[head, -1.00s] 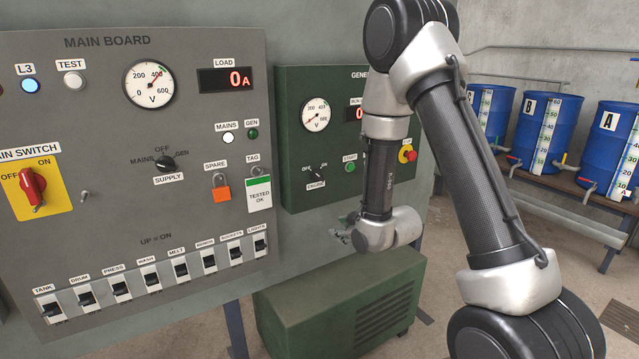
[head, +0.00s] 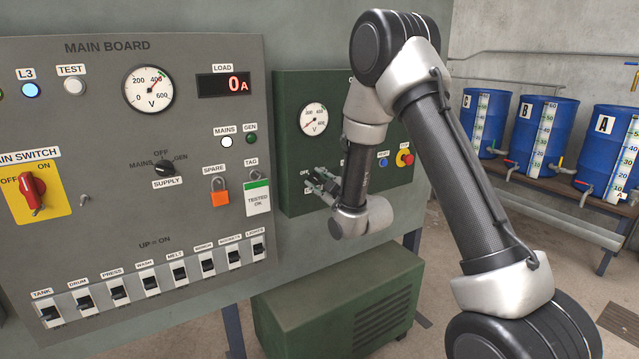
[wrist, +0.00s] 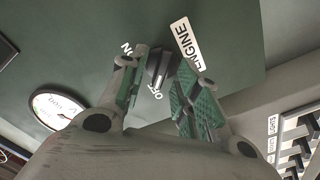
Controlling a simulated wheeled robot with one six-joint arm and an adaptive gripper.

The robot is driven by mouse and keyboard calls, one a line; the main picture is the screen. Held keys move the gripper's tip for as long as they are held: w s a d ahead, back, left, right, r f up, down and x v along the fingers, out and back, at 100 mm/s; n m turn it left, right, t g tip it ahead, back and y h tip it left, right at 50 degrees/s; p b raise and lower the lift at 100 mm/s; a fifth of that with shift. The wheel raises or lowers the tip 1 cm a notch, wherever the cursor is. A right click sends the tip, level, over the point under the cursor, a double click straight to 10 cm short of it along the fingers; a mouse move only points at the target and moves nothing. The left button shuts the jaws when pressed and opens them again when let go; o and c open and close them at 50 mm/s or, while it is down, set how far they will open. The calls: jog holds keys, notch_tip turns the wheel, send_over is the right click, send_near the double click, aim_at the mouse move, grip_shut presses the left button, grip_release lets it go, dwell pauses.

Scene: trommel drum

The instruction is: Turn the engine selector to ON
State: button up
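The engine selector (wrist: 160,64) is a small black knob on the green generator panel (head: 290,120). In the wrist view its long grip runs towards the OFF mark, with the ON mark to the upper left and the ENGINE label (wrist: 187,42) to the upper right. My gripper (wrist: 163,76) is open, with one green-padded finger on each side of the knob. Gaps show beside the knob; I cannot tell how deep the fingers reach. In the head view my gripper (head: 321,182) is at the panel's lower left and largely hides the selector.
The grey main board (head: 110,210) stands to the left, with a red main switch (head: 33,186), an orange padlock (head: 220,196) and a row of breakers. A red stop button (head: 404,158) is right on the green panel. A green cabinet (head: 340,295) stands below my gripper.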

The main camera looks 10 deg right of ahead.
grip_shut()
jog(key=shift+m, duration=0.4)
jog(key=m, duration=0.4)
jog(key=shift+d, duration=0.1)
jog(key=m, duration=0.4)
jog(key=shift+d+m, duration=0.1)
jog(key=shift+m, duration=0.2)
jog(key=shift+w+d+m, duration=0.1)
jog(key=shift+m, duration=2)
jog(key=shift+d+m, duration=0.1)
jog(key=shift+m, duration=2)
